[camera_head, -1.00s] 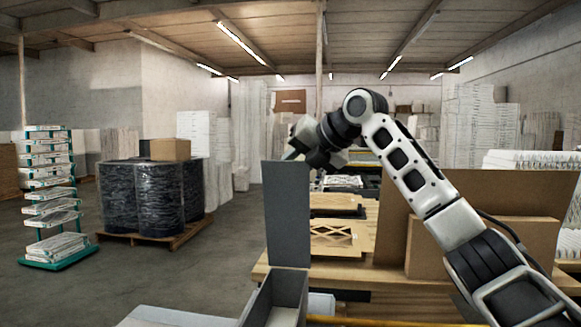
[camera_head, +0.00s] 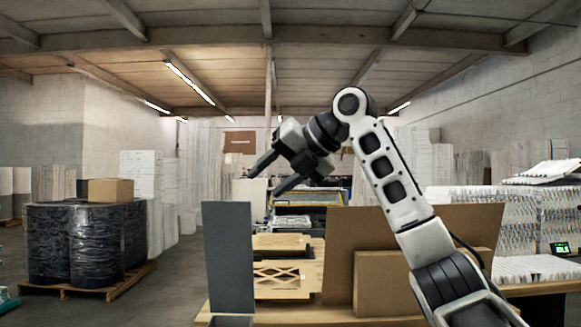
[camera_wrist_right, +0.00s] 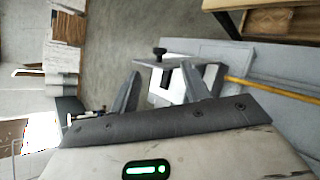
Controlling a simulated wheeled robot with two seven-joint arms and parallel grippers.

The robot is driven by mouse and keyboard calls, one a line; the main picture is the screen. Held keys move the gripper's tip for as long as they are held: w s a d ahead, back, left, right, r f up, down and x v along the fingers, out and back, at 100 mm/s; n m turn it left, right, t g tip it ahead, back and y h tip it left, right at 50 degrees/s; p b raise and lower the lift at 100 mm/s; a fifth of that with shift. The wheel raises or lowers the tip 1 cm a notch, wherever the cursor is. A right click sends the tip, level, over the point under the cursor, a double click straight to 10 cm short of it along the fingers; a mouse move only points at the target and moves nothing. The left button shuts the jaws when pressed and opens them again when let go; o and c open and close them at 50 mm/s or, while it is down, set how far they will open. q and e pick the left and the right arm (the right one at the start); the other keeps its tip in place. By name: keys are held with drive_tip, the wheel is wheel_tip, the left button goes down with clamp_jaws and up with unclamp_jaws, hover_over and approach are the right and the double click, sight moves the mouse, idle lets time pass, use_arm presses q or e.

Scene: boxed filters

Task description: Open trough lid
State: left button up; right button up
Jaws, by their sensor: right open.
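My right gripper (camera_head: 268,178) is open and empty, raised above a tall grey upright panel (camera_head: 230,258), with its fingers pointing left and down. The panel may be the trough lid; I cannot tell for sure. The rim of a grey trough (camera_head: 231,321) just shows at the bottom edge, in front of the panel. In the right wrist view my open right gripper (camera_wrist_right: 160,68) has a white block-like part with a black knob (camera_wrist_right: 160,53) showing beyond its fingers, with no contact visible. Grey flat surfaces (camera_wrist_right: 270,78) lie to the right there. My left gripper is not in view.
A wooden table holds cut wooden panels (camera_head: 280,275) and a brown board (camera_head: 345,235) beside my right arm. Wrapped drums (camera_head: 65,245) stand on a pallet at left. White filter stacks (camera_head: 480,220) stand at right. Floor is free between the drums and the table.

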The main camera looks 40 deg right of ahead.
drive_tip(key=v, duration=0.5)
idle(0.5)
